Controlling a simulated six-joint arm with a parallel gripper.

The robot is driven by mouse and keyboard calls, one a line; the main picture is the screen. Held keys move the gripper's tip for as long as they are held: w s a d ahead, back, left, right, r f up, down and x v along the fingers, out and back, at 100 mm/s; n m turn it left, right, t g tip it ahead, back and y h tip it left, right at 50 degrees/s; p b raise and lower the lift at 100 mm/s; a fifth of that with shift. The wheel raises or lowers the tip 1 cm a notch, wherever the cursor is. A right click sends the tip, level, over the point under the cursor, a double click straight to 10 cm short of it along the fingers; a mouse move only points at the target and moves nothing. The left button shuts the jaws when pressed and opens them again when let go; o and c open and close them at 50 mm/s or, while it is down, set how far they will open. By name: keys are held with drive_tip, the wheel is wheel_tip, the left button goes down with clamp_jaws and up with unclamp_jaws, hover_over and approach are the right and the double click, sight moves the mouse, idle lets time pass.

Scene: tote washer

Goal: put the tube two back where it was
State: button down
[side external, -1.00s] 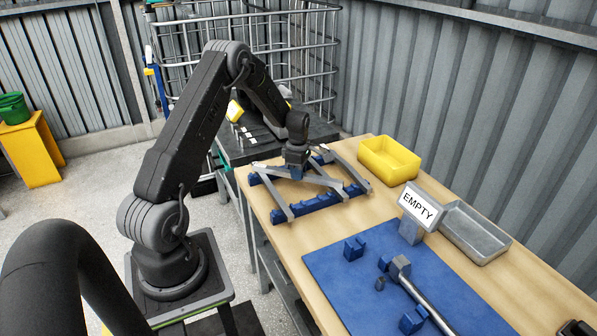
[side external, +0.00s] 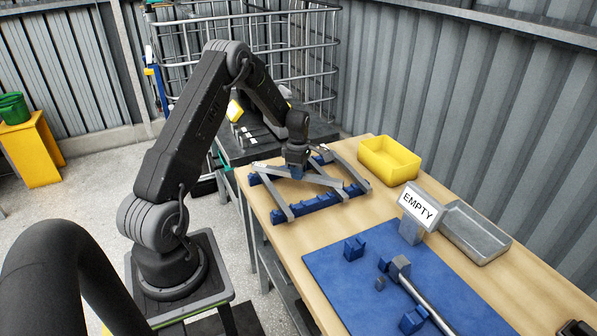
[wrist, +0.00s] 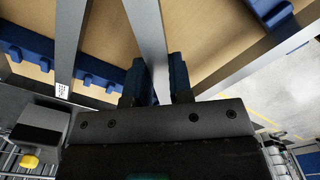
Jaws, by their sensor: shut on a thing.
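My gripper (side external: 297,174) is over the blue slotted racks on the wooden bench. In the wrist view its two blue fingers (wrist: 157,85) are shut on a grey tube (wrist: 146,35). In the side view this tube (side external: 322,180) runs at a slant between two other grey tubes. The left tube (side external: 271,192) and right tube (side external: 349,170) span the front blue rack (side external: 317,204) and the back one, which is partly hidden by my gripper. I cannot tell whether the held tube touches the racks. Which tube is number two is not readable.
A yellow bin (side external: 389,160) stands right of the racks. An EMPTY sign (side external: 421,207) and a grey tray (side external: 474,232) stand farther right. A blue mat (side external: 350,290) with blue blocks and a grey bar (side external: 428,303) covers the near bench. A wire cage (side external: 240,50) stands behind.

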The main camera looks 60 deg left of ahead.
drive_tip(key=shift+r, duration=0.25)
unclamp_jaws()
idle(0.8)
idle(0.4)
wheel_tip(320, 180, up, 9)
idle(1.3)
